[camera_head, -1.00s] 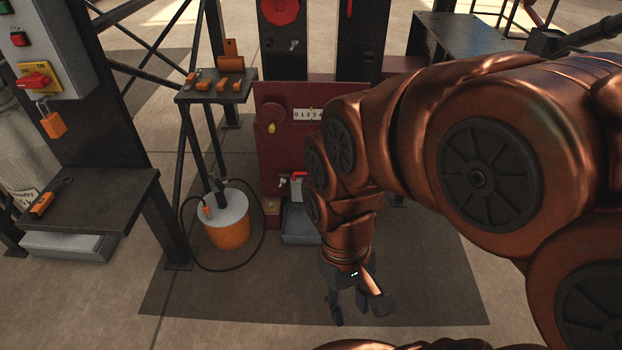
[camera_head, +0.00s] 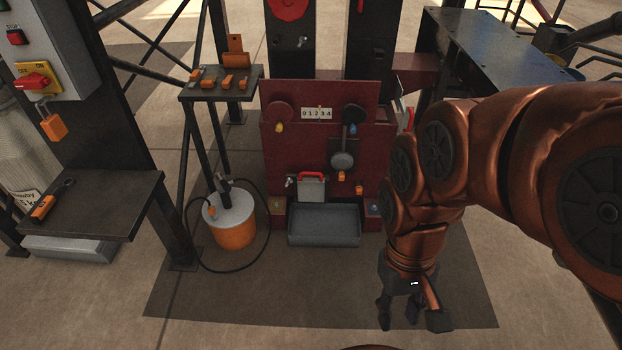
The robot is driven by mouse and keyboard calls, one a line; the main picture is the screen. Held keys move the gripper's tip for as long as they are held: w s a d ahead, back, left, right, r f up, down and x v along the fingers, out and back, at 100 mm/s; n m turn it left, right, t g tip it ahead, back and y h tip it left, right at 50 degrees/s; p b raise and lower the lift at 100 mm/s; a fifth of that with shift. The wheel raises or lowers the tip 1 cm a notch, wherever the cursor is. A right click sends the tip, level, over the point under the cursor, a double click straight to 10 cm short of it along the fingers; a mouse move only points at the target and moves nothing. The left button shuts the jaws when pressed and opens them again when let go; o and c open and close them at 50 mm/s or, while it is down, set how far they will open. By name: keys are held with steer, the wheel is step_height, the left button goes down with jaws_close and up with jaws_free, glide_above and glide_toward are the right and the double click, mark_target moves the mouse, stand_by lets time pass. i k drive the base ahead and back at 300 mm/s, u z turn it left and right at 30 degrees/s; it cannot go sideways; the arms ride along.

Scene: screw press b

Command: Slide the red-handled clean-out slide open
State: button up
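A light grey plate with a red handle along its top (camera_head: 311,187) sits upright on the front of the dark red press body (camera_head: 285,160), just above a grey tray; it looks like the clean-out slide. My gripper (camera_head: 398,318) hangs low over the dark floor mat, in front of the press and to the right of the slide. Its fingers point down and are apart, with nothing seen between them. It is clear of the slide. Another pale part with a red edge (camera_head: 409,118) shows at the press's right side, partly hidden by my arm.
The grey tray (camera_head: 324,226) stands below the slide. A white-and-orange bucket (camera_head: 232,222) with a looped hose stands to the left, under a small shelf (camera_head: 222,88) with orange-handled items. A dark table (camera_head: 100,200) is farther left. The mat before the tray is clear.

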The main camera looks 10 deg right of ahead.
mark_target(309, 189)
steer(key=k, duration=0.35)
steer(key=z, duration=0.8)
steer(key=i, duration=0.9)
steer(key=u, duration=1.25)
steer(key=i, duration=0.45)
steer(key=u, duration=0.5)
